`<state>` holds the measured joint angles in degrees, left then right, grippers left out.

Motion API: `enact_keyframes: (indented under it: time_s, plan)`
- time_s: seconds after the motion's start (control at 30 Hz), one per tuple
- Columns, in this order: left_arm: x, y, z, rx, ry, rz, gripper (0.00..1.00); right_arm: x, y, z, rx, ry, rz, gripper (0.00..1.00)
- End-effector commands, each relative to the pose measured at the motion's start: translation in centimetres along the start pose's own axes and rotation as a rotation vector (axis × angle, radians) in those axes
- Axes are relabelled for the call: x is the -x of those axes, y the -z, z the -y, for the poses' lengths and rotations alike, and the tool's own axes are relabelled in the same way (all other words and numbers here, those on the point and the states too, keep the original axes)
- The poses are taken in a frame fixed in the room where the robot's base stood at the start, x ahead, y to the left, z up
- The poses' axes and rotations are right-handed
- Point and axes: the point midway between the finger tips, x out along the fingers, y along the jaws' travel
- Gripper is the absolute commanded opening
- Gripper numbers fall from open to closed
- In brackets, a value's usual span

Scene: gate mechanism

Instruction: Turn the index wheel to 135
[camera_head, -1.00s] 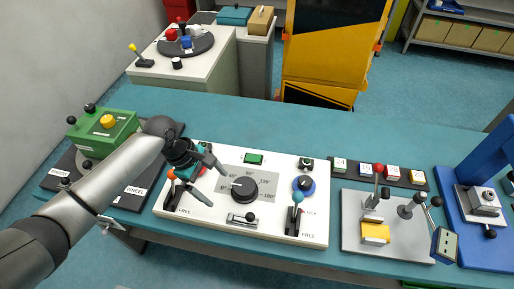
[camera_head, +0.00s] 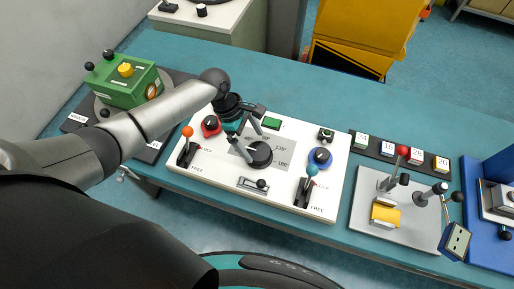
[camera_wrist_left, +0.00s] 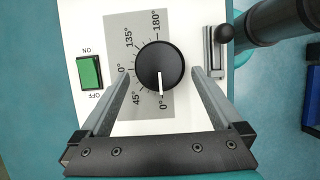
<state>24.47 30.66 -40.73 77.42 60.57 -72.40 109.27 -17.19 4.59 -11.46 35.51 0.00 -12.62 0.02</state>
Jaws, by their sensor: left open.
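The index wheel (camera_head: 261,155) is a round black knob with a white pointer line. It sits on a grey plate marked from 0° to 180° on the white panel (camera_head: 225,181). In the left wrist view the wheel (camera_wrist_left: 160,66) has its pointer at the 0° mark. My left gripper (camera_head: 254,147) is open and reaches over the plate from the left. In the left wrist view its fingertips (camera_wrist_left: 161,72) are on either side of the wheel, with a small gap at each side. I cannot tell how deep they sit. My right gripper is not in view.
The panel also has a green switch (camera_head: 271,123), an orange-tipped lever (camera_head: 187,132), a blue-tipped lever (camera_head: 312,170) and a small slider (camera_head: 261,183). A green box (camera_head: 125,82) stands left. A grey fixture (camera_head: 385,213) stands right. The table behind the panel is clear.

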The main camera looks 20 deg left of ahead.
Motion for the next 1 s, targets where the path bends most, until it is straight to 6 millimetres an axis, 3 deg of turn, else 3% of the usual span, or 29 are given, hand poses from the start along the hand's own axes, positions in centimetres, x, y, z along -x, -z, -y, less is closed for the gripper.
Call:
enact_keyframes:
  time_s: [0.1, 0.23, 0.63, 1.0]
  plan:
    - [-2.0, 0.0, 0.0, 0.001, 0.001, -0.001, 1.0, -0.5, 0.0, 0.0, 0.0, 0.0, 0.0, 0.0]
    - [-3.2, 0.0, -0.1, 0.0, -0.001, -0.001, 1.0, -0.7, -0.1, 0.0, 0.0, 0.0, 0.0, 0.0]
    - [-3.7, 0.0, -0.1, -0.001, -0.002, -0.001, 0.99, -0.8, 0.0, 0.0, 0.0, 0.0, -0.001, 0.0]
    - [-3.7, 0.0, -0.1, -0.001, -0.002, -0.001, 0.57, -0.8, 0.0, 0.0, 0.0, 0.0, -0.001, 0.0]
